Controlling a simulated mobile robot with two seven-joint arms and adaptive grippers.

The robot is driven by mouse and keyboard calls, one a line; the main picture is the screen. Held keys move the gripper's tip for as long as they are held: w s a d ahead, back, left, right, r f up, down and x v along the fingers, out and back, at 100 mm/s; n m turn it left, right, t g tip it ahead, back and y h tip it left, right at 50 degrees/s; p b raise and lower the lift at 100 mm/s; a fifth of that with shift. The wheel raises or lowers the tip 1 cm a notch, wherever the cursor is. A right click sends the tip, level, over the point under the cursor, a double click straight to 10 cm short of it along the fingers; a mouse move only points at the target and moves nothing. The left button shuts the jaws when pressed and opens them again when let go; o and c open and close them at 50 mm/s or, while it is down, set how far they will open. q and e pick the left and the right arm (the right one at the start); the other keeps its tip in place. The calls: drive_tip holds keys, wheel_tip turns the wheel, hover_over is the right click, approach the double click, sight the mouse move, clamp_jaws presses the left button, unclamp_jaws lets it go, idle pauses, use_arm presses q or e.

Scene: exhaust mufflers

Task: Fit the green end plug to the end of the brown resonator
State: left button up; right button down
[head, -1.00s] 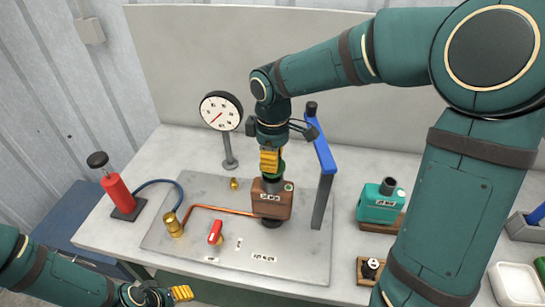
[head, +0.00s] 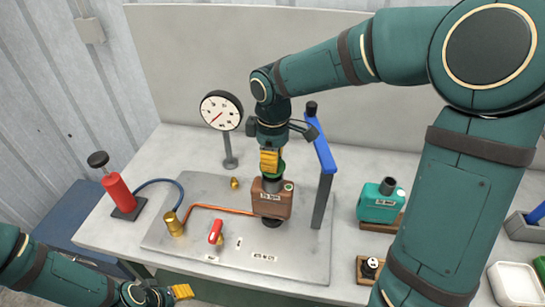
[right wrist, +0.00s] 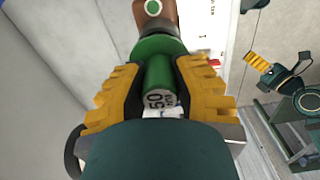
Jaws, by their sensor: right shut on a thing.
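The brown resonator (head: 271,201) stands upright on the grey plate of the bench, under my right gripper. My right gripper (head: 270,168) points down and is shut on the green end plug (head: 282,167), at the top end of the resonator. In the right wrist view the green plug (right wrist: 158,75) lies between the yellow fingers, with its wide part against the brown resonator (right wrist: 158,12). I cannot tell how far it is seated. My left gripper (head: 184,292) is low at the front edge, with its yellow fingertips partly visible and its opening unclear.
A blue clamp arm (head: 320,148) on a grey post stands just right of the resonator. A dial gauge (head: 221,111) stands behind left. A red valve handle (head: 215,231), brass fitting (head: 174,224) and copper pipe (head: 222,208) lie left. A teal muffler (head: 380,203) stands right.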

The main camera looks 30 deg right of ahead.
drive_tip(key=shift+f+b, duration=0.9)
drive_tip(key=shift+f, duration=0.5)
idle(0.6)
drive_tip(key=c, duration=0.8)
unclamp_jaws()
drive_tip(key=shift+r, duration=0.15)
